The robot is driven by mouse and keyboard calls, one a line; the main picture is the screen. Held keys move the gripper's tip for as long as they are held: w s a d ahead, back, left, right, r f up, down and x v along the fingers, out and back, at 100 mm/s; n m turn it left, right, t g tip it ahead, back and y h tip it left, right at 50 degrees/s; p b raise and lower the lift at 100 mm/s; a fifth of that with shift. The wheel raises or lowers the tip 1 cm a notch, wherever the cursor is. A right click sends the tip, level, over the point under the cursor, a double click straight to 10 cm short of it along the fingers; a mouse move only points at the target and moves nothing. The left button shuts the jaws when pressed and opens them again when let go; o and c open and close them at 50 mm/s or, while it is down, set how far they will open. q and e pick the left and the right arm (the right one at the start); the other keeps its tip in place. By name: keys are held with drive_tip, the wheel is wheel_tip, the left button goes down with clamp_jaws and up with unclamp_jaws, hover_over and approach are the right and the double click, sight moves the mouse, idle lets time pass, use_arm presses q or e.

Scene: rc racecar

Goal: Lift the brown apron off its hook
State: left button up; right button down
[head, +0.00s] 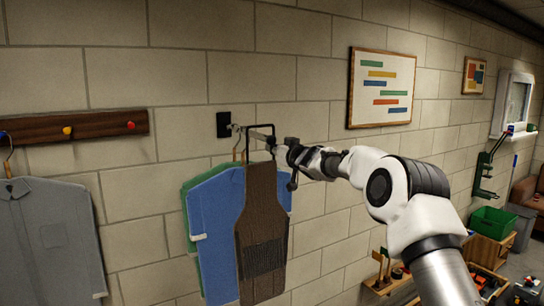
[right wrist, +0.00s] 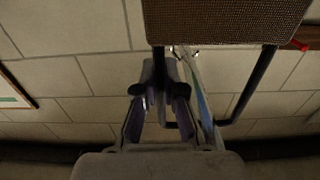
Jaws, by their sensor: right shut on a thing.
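The brown apron (head: 262,225) hangs upright by its stiff black neck loop (head: 262,126) at the outer end of a metal hook arm (head: 250,132). The arm sticks out from a black wall plate (head: 223,124). My right gripper (head: 284,158) is at the right side of the loop, just above the apron's top edge. In the right wrist view, the apron (right wrist: 225,22) fills the top, and my right gripper's fingers (right wrist: 160,100) are closed on one side of the black loop. I cannot tell whether the loop rests on the hook. My left gripper is not in view.
A blue shirt (head: 215,225) and a green garment (head: 190,215) hang close behind the apron on hangers. A grey shirt (head: 45,240) hangs left below a wooden peg rail (head: 75,127). A framed chart (head: 382,88) is on the wall right. Low shelves stand lower right.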

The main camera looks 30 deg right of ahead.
drive_tip(key=s+r+b, duration=0.2)
drive_tip(key=s+b, duration=0.7)
drive_tip(key=s, duration=0.8)
drive_tip(key=shift+s+r, duration=0.2)
drive_tip(key=shift+r, duration=0.15)
drive_tip(key=shift+f, duration=0.1)
